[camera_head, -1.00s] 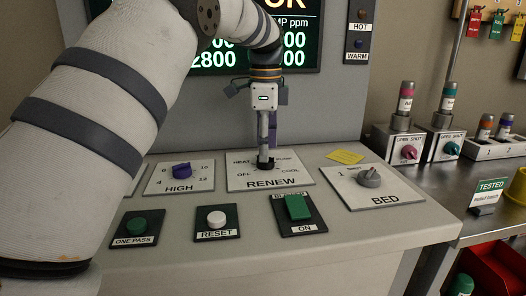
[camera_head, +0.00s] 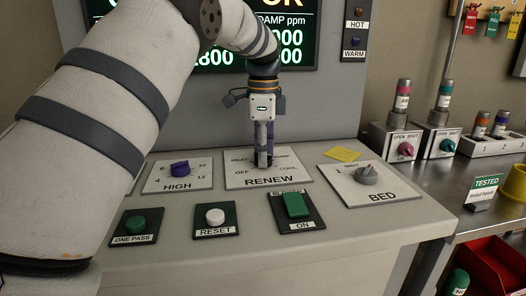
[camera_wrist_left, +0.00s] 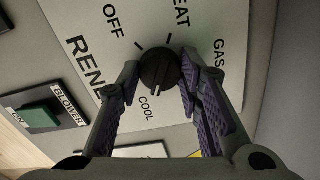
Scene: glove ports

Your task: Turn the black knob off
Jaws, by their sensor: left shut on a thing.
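The black knob (camera_wrist_left: 160,68) sits on the white RENEW plate (camera_wrist_left: 112,42), with OFF, HEAT, GAS and COOL printed around it. My left gripper (camera_wrist_left: 158,78) has its two purple-padded fingers on either side of the knob and is shut on it. I cannot tell for sure which label the knob points to. In the head view my left gripper (camera_head: 263,160) comes down from above onto the RENEW plate (camera_head: 290,180), and its fingers mostly hide the knob. My right gripper is not in view.
Green ONE PASS (camera_head: 135,225), white RESET (camera_head: 215,217) and green BLOWER (camera_head: 297,205) buttons lie in front. A yellow note (camera_head: 343,155) lies behind.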

